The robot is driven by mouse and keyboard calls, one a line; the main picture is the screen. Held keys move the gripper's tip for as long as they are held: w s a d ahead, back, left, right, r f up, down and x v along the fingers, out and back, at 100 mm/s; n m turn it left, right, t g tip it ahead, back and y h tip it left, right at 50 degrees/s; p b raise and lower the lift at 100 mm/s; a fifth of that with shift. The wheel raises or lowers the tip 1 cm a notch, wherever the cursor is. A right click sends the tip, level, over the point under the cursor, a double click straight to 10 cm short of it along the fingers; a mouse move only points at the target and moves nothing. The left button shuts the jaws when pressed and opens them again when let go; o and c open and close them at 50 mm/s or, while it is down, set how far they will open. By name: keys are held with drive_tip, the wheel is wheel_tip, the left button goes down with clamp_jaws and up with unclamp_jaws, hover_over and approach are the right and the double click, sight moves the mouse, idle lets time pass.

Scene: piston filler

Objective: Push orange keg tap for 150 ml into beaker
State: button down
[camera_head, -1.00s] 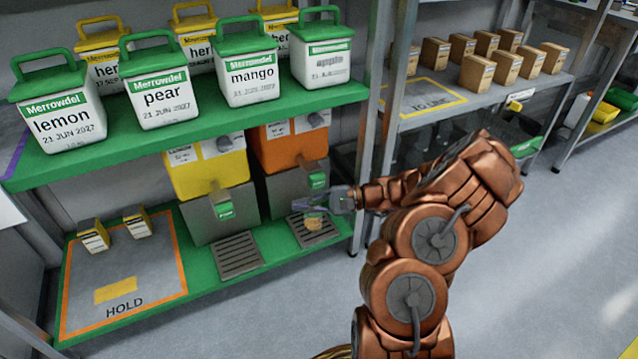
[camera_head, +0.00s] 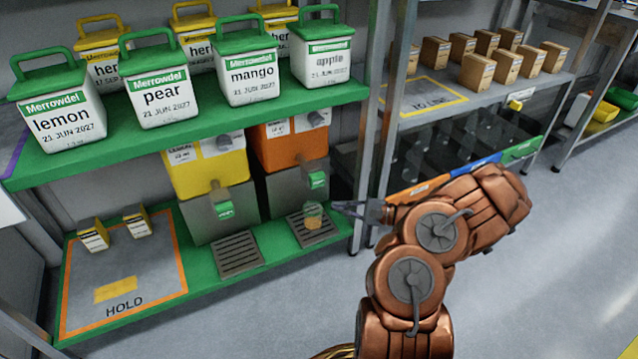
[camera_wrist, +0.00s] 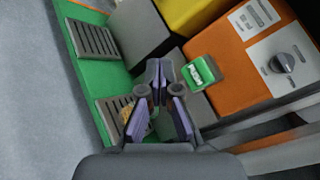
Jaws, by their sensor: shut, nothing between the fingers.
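The orange keg (camera_head: 290,145) stands on the lower shelf to the right of the yellow keg, on a grey base. Its green push tap (camera_head: 317,180) is on the front of that base; in the wrist view the tap (camera_wrist: 195,73) reads PUSH. The beaker (camera_head: 312,216), with orange-brown contents, stands on the drip grate under the tap; its level cannot be read. In the wrist view the beaker (camera_wrist: 127,112) is partly hidden behind my finger. My gripper (camera_head: 338,206) is shut and empty, to the right of the beaker and apart from the tap.
The yellow keg (camera_head: 205,165) with its own green tap and grate (camera_head: 238,254) stands to the left. A shelf post (camera_head: 372,170) rises close to my arm. Labelled tubs fill the green shelf (camera_head: 200,125) above. The floor in front is clear.

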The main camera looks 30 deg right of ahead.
sight(315, 183)
drive_tip(key=w+b, duration=0.2)
drive_tip(key=w, duration=0.6)
drive_tip(key=shift+d, duration=0.3)
drive_tip(key=shift+w+b, duration=0.2)
drive_tip(key=shift+b, duration=0.1)
idle(1.0)
drive_tip(key=shift+w, duration=0.3)
drive_tip(key=shift+w+d, duration=0.15)
drive_tip(key=shift+w, duration=0.55)
idle(1.1)
drive_tip(key=shift+s, duration=0.15)
drive_tip(key=shift+s+a, duration=0.2)
drive_tip(key=shift+s, duration=0.8)
drive_tip(key=shift+s, duration=0.1)
